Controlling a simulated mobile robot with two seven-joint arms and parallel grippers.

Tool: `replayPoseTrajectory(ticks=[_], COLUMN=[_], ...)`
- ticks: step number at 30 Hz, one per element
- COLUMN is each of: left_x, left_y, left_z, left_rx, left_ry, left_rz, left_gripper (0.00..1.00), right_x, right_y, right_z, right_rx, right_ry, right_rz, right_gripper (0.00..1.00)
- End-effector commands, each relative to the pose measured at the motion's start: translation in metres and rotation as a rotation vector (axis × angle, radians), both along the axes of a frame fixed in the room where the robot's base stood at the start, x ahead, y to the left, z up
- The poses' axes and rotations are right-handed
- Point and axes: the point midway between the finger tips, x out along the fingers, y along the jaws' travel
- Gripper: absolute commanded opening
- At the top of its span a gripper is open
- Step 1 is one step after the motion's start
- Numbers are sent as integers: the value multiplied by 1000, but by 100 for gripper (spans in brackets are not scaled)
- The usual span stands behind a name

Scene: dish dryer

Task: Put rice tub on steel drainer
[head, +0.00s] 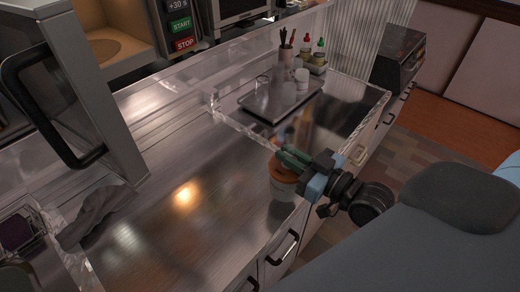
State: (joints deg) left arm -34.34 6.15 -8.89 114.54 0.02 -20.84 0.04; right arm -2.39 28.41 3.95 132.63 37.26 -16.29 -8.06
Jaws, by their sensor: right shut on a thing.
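The rice tub (282,207), pale with an orange-brown lid, is upright near the front edge of the steel counter. My right gripper (292,163) reaches in from the right and is shut on the tub at its top, covering part of the lid. I cannot tell whether the tub's base touches the counter. The steel drainer (262,106) is a flat shiny tray farther back, behind the tub and apart from it. Small white containers stand at its right part. My left gripper is not in view.
A utensil cup (286,52) and a caddy of bottles (316,66) stand behind the drainer. A clear raised rim (238,124) separates counter and drainer. A grey cloth (98,212) lies left; an open appliance door (82,95) overhangs there.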

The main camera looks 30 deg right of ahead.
Motion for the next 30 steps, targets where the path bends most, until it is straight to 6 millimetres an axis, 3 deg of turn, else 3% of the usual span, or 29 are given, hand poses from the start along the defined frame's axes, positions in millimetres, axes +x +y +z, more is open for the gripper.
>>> replayPoseTrajectory(ticks=[6, 12, 24, 30], left_x=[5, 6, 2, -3], left_y=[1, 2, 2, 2], left_z=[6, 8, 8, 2], left_rx=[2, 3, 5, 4], left_ry=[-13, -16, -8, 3], left_rz=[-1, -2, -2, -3], left_gripper=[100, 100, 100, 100], right_x=[41, 68, 82, 81], right_y=[14, 23, 28, 28], right_z=[1, -3, -5, -37], right_rx=[4, 3, 2, 0], right_ry=[-8, -6, -5, 1], right_rz=[-1, 0, 0, 0], right_gripper=[0, 0, 0, 0])
